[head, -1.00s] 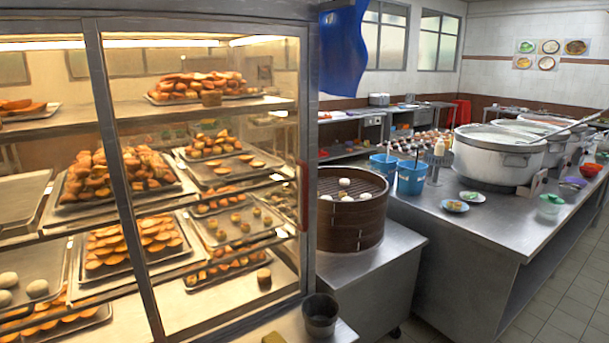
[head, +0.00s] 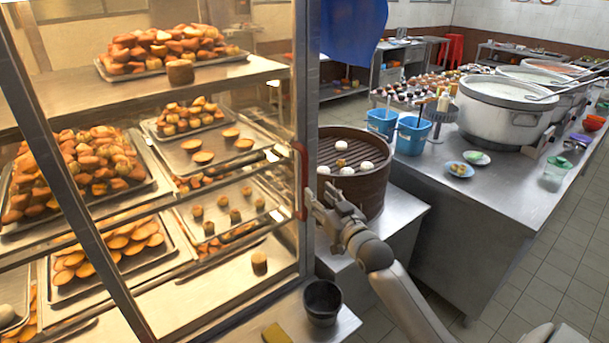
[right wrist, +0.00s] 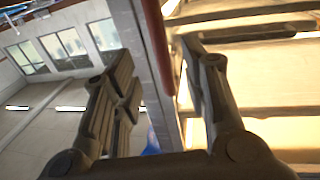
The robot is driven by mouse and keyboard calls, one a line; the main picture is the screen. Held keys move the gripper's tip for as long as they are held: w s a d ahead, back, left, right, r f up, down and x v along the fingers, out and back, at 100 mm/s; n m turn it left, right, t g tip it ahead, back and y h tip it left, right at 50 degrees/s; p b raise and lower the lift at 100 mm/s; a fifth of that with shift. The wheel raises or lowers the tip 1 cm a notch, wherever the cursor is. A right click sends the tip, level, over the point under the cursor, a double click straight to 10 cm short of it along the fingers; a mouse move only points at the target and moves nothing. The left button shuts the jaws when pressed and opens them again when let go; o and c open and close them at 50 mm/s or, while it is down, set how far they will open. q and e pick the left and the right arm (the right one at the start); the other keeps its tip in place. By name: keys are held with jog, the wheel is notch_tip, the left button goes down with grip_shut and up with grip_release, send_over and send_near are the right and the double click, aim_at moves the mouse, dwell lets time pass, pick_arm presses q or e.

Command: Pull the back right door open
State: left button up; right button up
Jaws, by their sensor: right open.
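The glass display cabinet fills the left of the head view. Its glass door (head: 215,165) is shut, with a slim red handle (head: 300,180) upright on its right edge. My right gripper (head: 316,193) is open just right of the handle, with its fingertips close to the handle's lower part. In the right wrist view the red handle (right wrist: 156,45) runs between the two spread fingers (right wrist: 158,72), beside the grey door post. I cannot tell whether they touch it. My left gripper is not in view.
Trays of pastries stand on the cabinet shelves behind the glass. A bamboo steamer (head: 372,190) with buns stands right beside my gripper. A dark metal cup (head: 322,301) sits on the ledge below. A counter with stockpots (head: 500,108) is at the right; tiled floor lies in front.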

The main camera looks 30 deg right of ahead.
aim_at(306, 181)
jog(key=w, duration=0.2)
jog(key=w+p, duration=0.1)
jog(key=w, duration=0.1)
jog(key=shift+w+d+r, duration=0.1)
jog(key=shift+d, duration=0.15)
jog(key=w, duration=0.2)
jog(key=w+p, duration=0.1)
jog(key=w, duration=0.1)
jog(key=shift+d, duration=0.25)
jog(key=shift+w, duration=0.25)
jog(key=shift+w+d+f, duration=0.1)
jog(key=shift+w+f, duration=0.1)
jog(key=shift+w, duration=0.15)
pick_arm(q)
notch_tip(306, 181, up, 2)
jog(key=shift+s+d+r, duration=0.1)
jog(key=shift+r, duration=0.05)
pick_arm(e)
grip_shut()
